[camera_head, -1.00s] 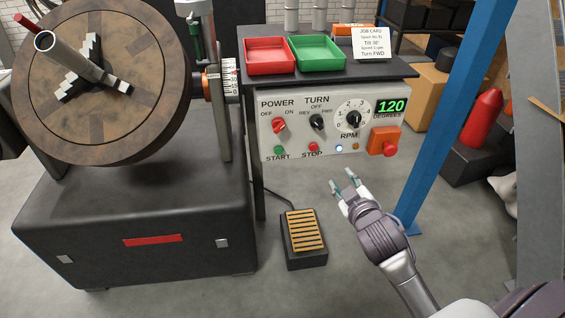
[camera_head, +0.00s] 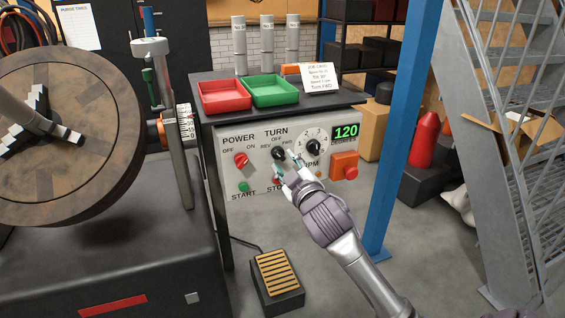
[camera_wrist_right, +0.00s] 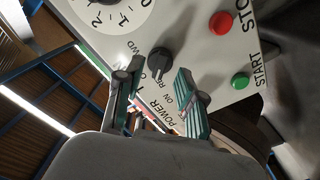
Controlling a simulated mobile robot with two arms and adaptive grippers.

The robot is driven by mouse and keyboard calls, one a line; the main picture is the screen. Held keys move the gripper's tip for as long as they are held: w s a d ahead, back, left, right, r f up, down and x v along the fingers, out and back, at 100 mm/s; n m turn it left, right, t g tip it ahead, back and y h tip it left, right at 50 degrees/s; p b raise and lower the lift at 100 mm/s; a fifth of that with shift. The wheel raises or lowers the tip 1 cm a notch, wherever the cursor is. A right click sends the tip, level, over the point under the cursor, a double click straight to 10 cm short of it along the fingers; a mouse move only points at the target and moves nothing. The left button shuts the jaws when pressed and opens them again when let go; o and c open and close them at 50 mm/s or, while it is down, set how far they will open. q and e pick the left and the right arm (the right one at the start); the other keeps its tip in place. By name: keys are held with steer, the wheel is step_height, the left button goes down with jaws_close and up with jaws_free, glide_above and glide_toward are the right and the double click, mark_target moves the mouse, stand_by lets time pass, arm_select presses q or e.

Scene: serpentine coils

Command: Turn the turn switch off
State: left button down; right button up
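The turn switch (camera_head: 278,153) is a small black knob under the TURN label on the grey control panel (camera_head: 235,205). My right gripper (camera_head: 290,165) is open and empty, just in front of the panel and slightly below right of the switch. In the right wrist view the black knob (camera_wrist_right: 160,62) shows beyond and between the two parted fingertips (camera_wrist_right: 154,82), with no visible grip on it. My left gripper is not in view.
The red power switch (camera_head: 241,160) is left of the turn switch, and the RPM dial (camera_head: 313,147) is right. A green start button (camera_head: 244,187) and an orange stop box (camera_head: 343,166) are near. A blue post (camera_head: 400,130) stands right. A foot pedal (camera_head: 277,278) lies below.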

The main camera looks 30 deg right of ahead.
mark_target(279, 154)
steer(key=shift+x, duration=1.2)
jaws_close()
steer(key=shift+a, duration=0.1)
